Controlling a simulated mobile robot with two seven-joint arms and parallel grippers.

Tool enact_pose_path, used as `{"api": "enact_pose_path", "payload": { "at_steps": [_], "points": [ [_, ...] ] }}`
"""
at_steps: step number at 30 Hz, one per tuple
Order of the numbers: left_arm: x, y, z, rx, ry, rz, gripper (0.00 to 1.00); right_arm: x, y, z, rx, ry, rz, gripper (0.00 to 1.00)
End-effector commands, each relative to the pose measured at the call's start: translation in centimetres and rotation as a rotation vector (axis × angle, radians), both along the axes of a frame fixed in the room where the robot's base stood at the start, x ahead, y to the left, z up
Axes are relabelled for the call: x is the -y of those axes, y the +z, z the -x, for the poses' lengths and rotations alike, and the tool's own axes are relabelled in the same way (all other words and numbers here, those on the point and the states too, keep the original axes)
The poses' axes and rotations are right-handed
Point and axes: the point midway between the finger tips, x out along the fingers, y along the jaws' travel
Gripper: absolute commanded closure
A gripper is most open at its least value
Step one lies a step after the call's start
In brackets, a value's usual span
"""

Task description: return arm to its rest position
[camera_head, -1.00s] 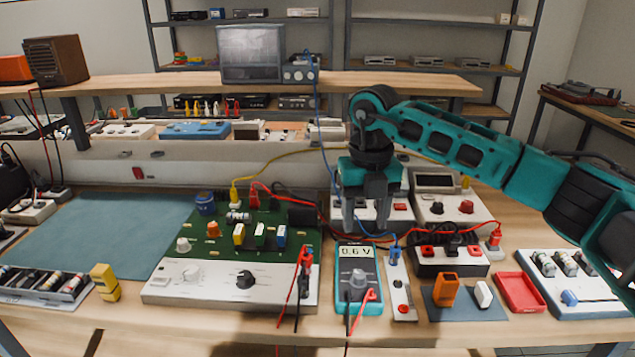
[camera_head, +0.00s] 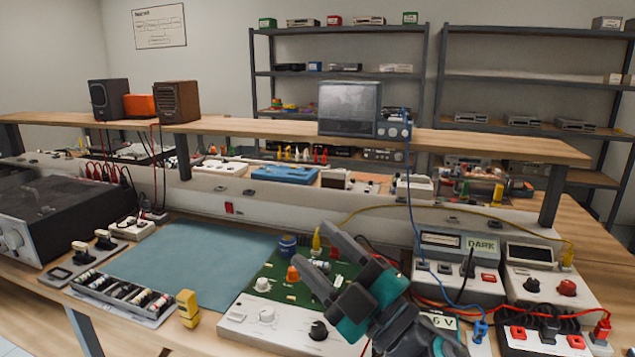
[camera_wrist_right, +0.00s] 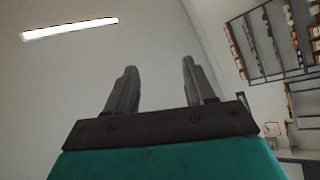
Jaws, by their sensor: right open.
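My right gripper (camera_head: 316,247) is open and empty. It is raised in front of the bench, its two grey fingers pointing up and left in the head view. In the right wrist view my right gripper (camera_wrist_right: 159,66) has its fingers apart, with only wall and ceiling between them. In the head view the teal and black wrist hides part of the green circuit board (camera_head: 270,290) and most of the multimeter (camera_head: 444,321). My left gripper is not in view.
A bench shelf (camera_head: 480,143) carries a grey monitor (camera_head: 348,108) and speakers (camera_head: 178,101). A blue-green mat (camera_head: 190,265) lies clear at the left. Red, blue and yellow cables run among instruments at right, including a meter reading DARK (camera_head: 455,262).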

Motion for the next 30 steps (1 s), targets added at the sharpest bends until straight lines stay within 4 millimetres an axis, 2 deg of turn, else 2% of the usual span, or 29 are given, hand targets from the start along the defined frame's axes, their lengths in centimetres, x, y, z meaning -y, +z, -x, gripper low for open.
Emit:
{"api": "enact_pose_path", "payload": {
  "at_steps": [4, 7, 10, 13, 15, 18, 21, 25, 30],
  "points": [
    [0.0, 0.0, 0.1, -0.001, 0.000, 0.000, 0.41, 6.1, -3.7, -1.1, -0.300, -0.274, -0.206, 0.46],
    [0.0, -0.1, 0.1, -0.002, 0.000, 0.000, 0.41, 10.2, -7.8, -0.6, -0.527, -0.449, -0.291, 0.46],
    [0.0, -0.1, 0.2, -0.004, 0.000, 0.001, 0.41, 13.8, -12.9, 1.5, -0.777, -0.606, -0.340, 0.46],
    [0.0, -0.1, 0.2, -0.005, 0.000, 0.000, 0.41, 16.4, -17.9, 5.1, -1.031, -0.736, -0.354, 0.46],
    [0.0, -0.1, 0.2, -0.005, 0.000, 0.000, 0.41, 17.6, -20.7, 7.9, -1.186, -0.801, -0.347, 0.46],
    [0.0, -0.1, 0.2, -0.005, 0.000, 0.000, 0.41, 18.7, -23.5, 11.6, -1.365, -0.863, -0.327, 0.46],
    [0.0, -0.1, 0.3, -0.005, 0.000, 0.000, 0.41, 19.2, -25.4, 14.9, -1.511, -0.902, -0.301, 0.46],
    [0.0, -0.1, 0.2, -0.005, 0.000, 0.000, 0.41, 19.7, -27.1, 19.0, -1.678, -0.936, -0.262, 0.46],
    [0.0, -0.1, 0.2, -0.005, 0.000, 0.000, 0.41, 19.9, -28.3, 24.1, -1.873, -0.958, -0.205, 0.46]
  ]
}}
